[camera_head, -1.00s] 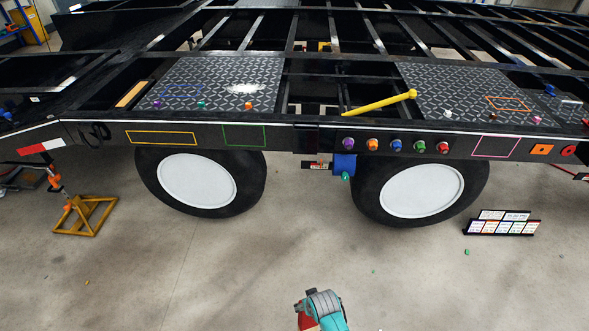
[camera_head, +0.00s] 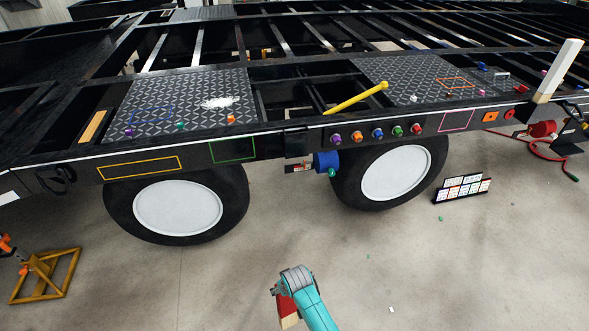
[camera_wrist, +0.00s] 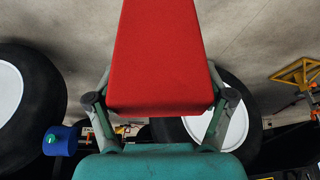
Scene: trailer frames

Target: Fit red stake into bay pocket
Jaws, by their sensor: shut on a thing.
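The red stake (camera_wrist: 157,58) fills the upper middle of the wrist view, with my gripper's (camera_wrist: 160,98) two fingers on either side of it. My gripper (camera_head: 282,296) is shut on it. In the head view the stake (camera_head: 287,304) shows only as a short red piece with a pale wooden end, partly hidden by my teal arm. It is low in front of the trailer, apart from it, over open floor. I cannot tell which opening in the trailer is the bay pocket. A pale stake (camera_head: 557,72) stands upright at the trailer's right edge.
The trailer's side rail (camera_head: 270,141) crosses the view above two wheels (camera_head: 178,207). A yellow bar (camera_head: 356,97) lies on the deck. A yellow stand (camera_head: 45,277) is at left, a sign rack (camera_head: 462,188) at right. The floor between is mostly clear.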

